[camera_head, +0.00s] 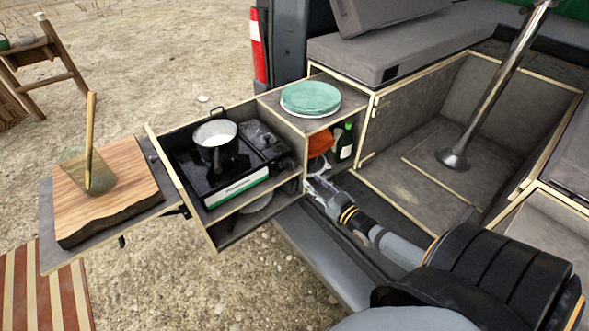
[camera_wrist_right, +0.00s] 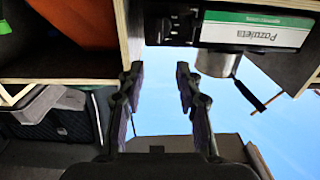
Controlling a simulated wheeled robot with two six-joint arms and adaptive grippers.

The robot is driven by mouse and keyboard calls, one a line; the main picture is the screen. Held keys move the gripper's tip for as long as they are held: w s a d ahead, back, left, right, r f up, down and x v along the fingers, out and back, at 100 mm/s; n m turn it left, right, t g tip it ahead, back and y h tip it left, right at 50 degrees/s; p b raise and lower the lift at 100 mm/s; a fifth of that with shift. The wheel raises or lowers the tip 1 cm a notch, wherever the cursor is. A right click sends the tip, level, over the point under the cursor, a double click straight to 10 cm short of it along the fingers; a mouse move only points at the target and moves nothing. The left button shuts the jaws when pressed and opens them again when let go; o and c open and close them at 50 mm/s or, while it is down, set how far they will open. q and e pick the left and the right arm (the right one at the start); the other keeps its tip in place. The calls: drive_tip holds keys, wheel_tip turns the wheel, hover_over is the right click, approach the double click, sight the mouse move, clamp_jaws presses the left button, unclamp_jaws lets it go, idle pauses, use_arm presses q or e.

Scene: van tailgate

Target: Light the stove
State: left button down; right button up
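The black camping stove (camera_head: 235,188), with a green and white front label, sits in the pulled-out drawer. A pot (camera_head: 217,155) with pale contents stands on its burner. No flame shows. In the right wrist view, the stove label (camera_wrist_right: 256,30) appears upside down at top right, and the dark stove end (camera_wrist_right: 172,22) is just beyond the fingers. My right gripper (camera_head: 312,188) is by the drawer's right front corner, right of the stove and apart from it. Its two fingers (camera_wrist_right: 160,72) are spread with nothing between them. My left gripper is not in view.
The drawer's wooden side panel (camera_head: 180,190) bounds the stove on the left. The cabinet on the right holds green plates (camera_head: 311,98) on top, with an orange item (camera_head: 320,143) and a dark bottle (camera_head: 346,142) inside. A cutting board (camera_head: 108,190) lies on the side shelf.

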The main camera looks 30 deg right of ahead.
sight(292, 163)
drive_tip(key=w+b, duration=0.1)
drive_tip(key=w, duration=0.2)
drive_tip(key=w+b, duration=0.1)
drive_tip(key=w, duration=0.2)
drive_tip(key=w+b, duration=0.2)
drive_tip(key=shift+w+a+f, duration=0.2)
drive_tip(key=shift+w+a, duration=0.1)
drive_tip(key=shift+w, duration=0.1)
drive_tip(key=shift+w+r, duration=0.1)
drive_tip(key=shift+w, duration=0.7)
clamp_jaws()
